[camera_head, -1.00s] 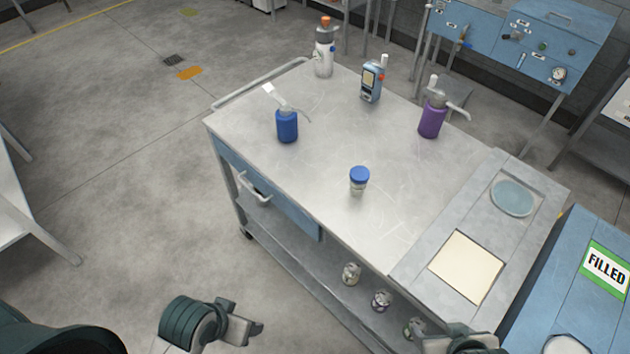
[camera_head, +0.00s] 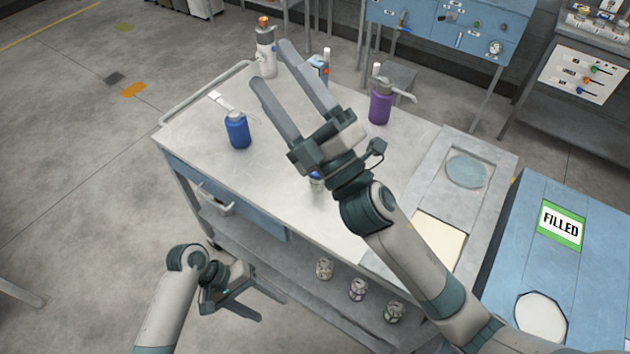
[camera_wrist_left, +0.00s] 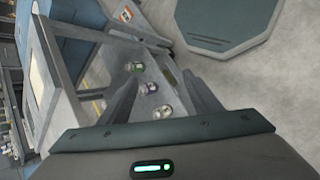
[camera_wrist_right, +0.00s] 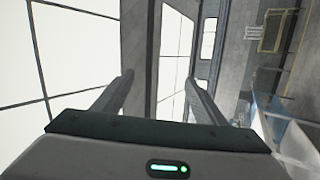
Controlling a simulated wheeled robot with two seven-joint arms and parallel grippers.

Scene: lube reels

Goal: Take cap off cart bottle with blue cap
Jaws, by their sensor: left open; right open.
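The small bottle with the blue cap (camera_head: 316,182) stands on the cart's top (camera_head: 270,195). In the head view my right gripper's wrist covers most of it, and only a little of its blue cap and pale body shows. My right gripper (camera_head: 270,62) is open and empty, raised above the cart with its fingers pointing to the back left. In its wrist view (camera_wrist_right: 159,80) the bottle does not show. My left gripper (camera_head: 272,309) is open and empty, low beside the cart's front edge. Its wrist view (camera_wrist_left: 155,80) looks toward the lower shelf.
A blue bottle (camera_head: 237,132), a white bottle with an orange top (camera_head: 265,55), a purple bottle (camera_head: 380,104) and a handheld device (camera_head: 321,68) stand on the cart. Small jars (camera_head: 357,289) sit on the lower shelf. A blue table with a FILLED sign (camera_head: 561,225) is right.

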